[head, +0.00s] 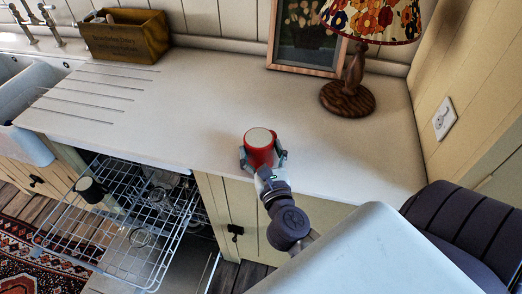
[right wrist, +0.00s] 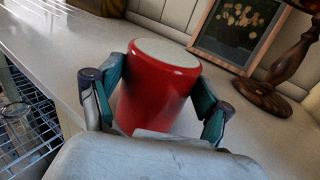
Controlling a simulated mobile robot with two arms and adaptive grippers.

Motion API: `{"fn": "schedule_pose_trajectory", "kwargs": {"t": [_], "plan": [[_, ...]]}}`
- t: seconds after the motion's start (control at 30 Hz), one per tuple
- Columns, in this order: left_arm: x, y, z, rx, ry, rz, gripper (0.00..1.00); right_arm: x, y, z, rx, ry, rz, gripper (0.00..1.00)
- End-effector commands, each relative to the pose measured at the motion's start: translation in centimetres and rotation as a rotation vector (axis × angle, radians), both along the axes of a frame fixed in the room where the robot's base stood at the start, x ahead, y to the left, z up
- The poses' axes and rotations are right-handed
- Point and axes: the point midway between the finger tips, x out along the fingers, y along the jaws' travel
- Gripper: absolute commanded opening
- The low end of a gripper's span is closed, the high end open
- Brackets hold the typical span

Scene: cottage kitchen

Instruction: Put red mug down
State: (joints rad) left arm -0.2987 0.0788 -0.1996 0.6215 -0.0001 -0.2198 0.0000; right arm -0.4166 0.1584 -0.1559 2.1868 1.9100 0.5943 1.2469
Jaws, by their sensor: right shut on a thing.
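The red mug (head: 259,149) is over the worktop (head: 190,110), near its front edge. A pale round face with a red edge points up; I cannot tell whether it is the mug's base or its inside. My right gripper (head: 263,156) is shut on the mug, with one finger on each side. In the right wrist view the mug (right wrist: 155,92) stands between the two green-padded fingers of the gripper (right wrist: 158,98), slightly tilted in the picture. Its lower end is hidden, so I cannot tell whether it touches the worktop. My left gripper is not in view.
A table lamp (head: 348,98) and a framed picture (head: 308,35) stand at the back. A wooden box (head: 125,40) and a sink (head: 25,90) are at left. An open dishwasher rack (head: 120,235) with a dark cup (head: 88,189) lies below the edge. The worktop's middle is clear.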

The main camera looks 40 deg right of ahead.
Motion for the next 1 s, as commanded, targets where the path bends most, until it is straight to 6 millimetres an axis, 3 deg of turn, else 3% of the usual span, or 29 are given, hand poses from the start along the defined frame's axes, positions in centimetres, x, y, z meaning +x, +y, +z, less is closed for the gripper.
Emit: {"fn": "schedule_pose_trajectory", "kwargs": {"t": [0.17,0.2,0.33,0.73,1.0], "plan": [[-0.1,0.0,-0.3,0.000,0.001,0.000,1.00,0.0,0.0,-0.3,-0.001,-0.002,0.000,0.30],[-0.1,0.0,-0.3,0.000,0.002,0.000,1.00,0.0,0.0,-0.4,0.001,0.001,-0.001,0.80],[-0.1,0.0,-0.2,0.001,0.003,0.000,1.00,0.0,0.0,-0.3,0.000,0.001,-0.001,1.00],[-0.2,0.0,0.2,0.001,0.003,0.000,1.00,0.0,0.0,0.3,0.000,0.000,0.000,1.00],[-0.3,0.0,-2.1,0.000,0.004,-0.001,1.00,-4.6,1.7,-0.6,0.004,0.005,0.000,1.00]]}}
